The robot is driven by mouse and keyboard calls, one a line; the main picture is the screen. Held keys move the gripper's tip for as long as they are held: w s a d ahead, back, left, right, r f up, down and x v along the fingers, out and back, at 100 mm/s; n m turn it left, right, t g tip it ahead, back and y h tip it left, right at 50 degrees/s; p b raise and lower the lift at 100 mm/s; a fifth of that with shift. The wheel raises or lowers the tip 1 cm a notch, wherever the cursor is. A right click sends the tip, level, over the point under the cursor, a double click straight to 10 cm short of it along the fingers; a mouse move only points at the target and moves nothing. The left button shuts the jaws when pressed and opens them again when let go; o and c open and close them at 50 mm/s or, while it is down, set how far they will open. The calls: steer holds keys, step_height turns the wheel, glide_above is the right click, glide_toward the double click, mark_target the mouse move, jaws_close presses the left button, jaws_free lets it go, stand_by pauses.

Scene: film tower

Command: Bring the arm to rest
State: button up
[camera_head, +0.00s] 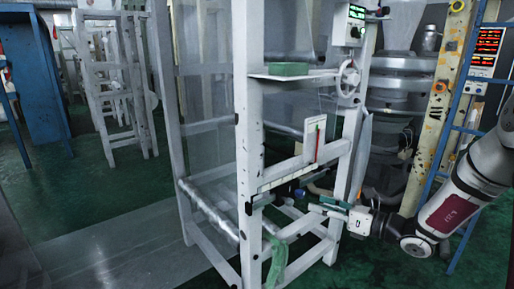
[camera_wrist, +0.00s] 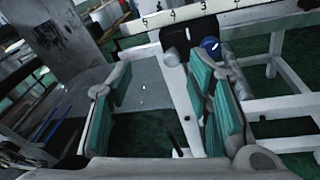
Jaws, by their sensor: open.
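My arm reaches in from the right edge of the head view, and my gripper (camera_head: 325,206) is at the lower front of the white tower frame (camera_head: 249,150), beside its lower crossbars. In the wrist view my gripper (camera_wrist: 163,98) has its two teal-padded fingers spread apart, with nothing held between them. The floor and part of the white frame show through the gap. Whether the fingers touch the frame cannot be told.
A green block (camera_head: 288,69) lies on the tower's shelf, near a handwheel (camera_head: 350,77) and control box (camera_head: 349,25). A green cloth (camera_head: 276,262) hangs low on the frame. A numbered scale bar (camera_wrist: 190,12) and blue knob (camera_wrist: 210,44) lie beyond the fingers. A blue ladder (camera_head: 458,120) stands right.

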steer(key=s+a+r+n+g, duration=0.5)
steer(key=s+a+n, duration=0.2)
steer(key=s+n, duration=0.15)
steer(key=s+a+r+n+g, duration=0.45)
steer(key=s+a+n, duration=0.2)
steer(key=s, duration=0.35)
steer(key=s+n+g+h, duration=0.2)
steer(key=s+n+h, duration=0.3)
steer(key=s, duration=0.4)
steer(key=s+d+r+n+t+h, duration=0.1)
steer(key=s+d+n+t+h, duration=0.1)
steer(key=s+d+n+h, duration=0.8)
steer(key=s+r+t+y+p, duration=0.1)
steer(key=r+p, duration=0.5)
steer(key=r, duration=0.1)
steer(key=s+d+r+t+y+p, duration=0.1)
steer(key=s+r+y+p, duration=0.1)
steer(key=r+p, duration=0.4)
steer(key=shift+s+d+r, duration=0.25)
steer(key=shift+r, duration=0.25)
steer(key=shift+c, duration=0.2)
